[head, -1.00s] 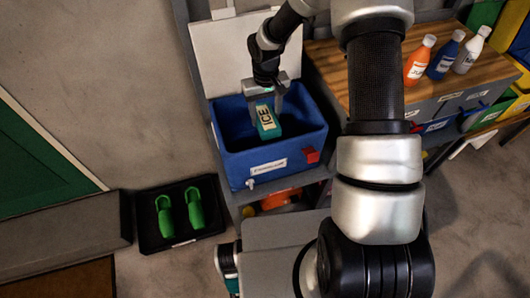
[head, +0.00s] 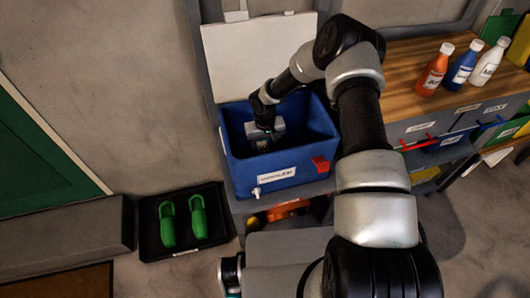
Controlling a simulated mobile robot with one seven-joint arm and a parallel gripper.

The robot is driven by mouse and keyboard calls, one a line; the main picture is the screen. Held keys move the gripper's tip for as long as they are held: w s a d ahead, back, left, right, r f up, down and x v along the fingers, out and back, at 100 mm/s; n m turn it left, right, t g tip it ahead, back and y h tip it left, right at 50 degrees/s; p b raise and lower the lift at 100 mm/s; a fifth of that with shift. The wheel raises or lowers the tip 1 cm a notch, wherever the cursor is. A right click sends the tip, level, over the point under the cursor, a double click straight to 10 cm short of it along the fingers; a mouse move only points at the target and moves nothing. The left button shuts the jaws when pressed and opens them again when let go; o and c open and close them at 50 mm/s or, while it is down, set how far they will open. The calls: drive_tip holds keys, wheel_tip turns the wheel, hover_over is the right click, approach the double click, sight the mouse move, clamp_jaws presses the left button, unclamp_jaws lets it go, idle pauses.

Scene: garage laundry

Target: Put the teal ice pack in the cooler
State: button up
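The blue cooler (head: 238,178) stands open on a grey shelf, its white lid (head: 232,64) raised against the wall behind it. My gripper (head: 262,146) points down inside the cooler, low between its walls. Only a small pale and teal patch of the ice pack (head: 260,145) shows at the gripper, deep in the cooler. The fingertips and most of the pack are dark or hidden, so I cannot tell whether the fingers still touch it.
Orange, blue and white bottles (head: 461,65) stand on the wooden bench top (head: 405,72) to the right. Green clogs (head: 182,220) lie in a black tray (head: 151,242) on the floor at left. The cooler walls closely surround my gripper.

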drive_tip(key=shift+f, duration=0.5)
drive_tip(key=shift+f+b, duration=0.35)
drive_tip(key=o, duration=1.3)
drive_tip(key=shift+c, duration=0.2)
drive_tip(key=shift+r, duration=0.1)
